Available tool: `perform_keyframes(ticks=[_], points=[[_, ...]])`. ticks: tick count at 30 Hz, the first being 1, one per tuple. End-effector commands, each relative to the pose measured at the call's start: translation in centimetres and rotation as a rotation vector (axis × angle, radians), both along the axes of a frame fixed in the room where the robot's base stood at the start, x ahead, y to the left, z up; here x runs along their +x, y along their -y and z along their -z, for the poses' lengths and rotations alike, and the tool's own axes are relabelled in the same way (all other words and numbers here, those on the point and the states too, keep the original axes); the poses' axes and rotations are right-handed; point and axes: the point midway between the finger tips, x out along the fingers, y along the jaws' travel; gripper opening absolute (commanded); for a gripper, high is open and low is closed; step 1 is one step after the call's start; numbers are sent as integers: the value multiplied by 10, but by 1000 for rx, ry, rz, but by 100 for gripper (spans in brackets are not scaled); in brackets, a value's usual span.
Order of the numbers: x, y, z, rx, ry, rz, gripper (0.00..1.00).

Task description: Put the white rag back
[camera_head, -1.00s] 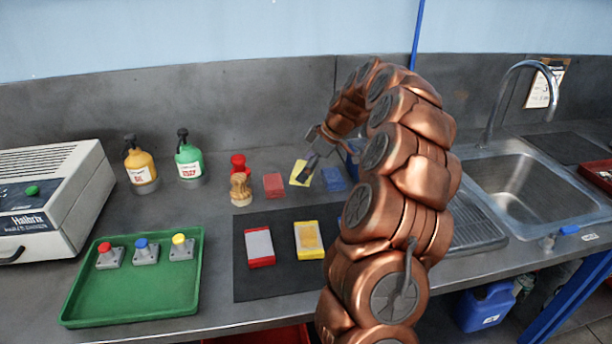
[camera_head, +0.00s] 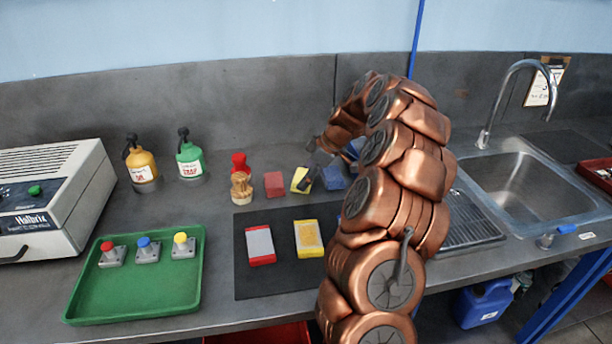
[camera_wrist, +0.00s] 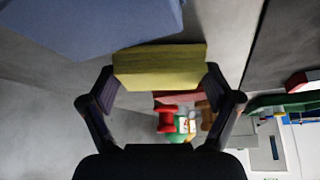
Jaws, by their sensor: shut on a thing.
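No white rag can be made out in either view. My gripper (camera_head: 309,180) is shut on a yellow block (camera_head: 299,181) at the back of the bench, between a red block (camera_head: 274,184) and a blue block (camera_head: 334,178). In the wrist view the yellow block (camera_wrist: 160,68) spans both fingers, with the blue block (camera_wrist: 95,22) apart from it at upper left. Whether the yellow block touches the bench is unclear. A white-topped red block (camera_head: 260,243) and a yellow block with a patterned top (camera_head: 309,239) lie on the dark mat (camera_head: 284,279).
A stamp-like red and tan piece (camera_head: 240,180), a green bottle (camera_head: 189,158) and a yellow bottle (camera_head: 141,165) stand at back left. A green tray (camera_head: 130,291) holds three buttons. The sink (camera_head: 525,190) is at right. Bare bench lies between tray and mat.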

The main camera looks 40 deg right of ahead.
Motion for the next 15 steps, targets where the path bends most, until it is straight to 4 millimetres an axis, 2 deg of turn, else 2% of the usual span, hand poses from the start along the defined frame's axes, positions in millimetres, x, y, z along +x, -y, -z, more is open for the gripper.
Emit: perform_keyframes(ticks=[2, 3, 6, 15], points=[[0, 0, 3, 0, 0, 0, 51], [0, 0, 2, 0, 0, 0, 90], [0, 0, 2, 0, 0, 0, 100], [0, 0, 2, 0, 0, 0, 100]])
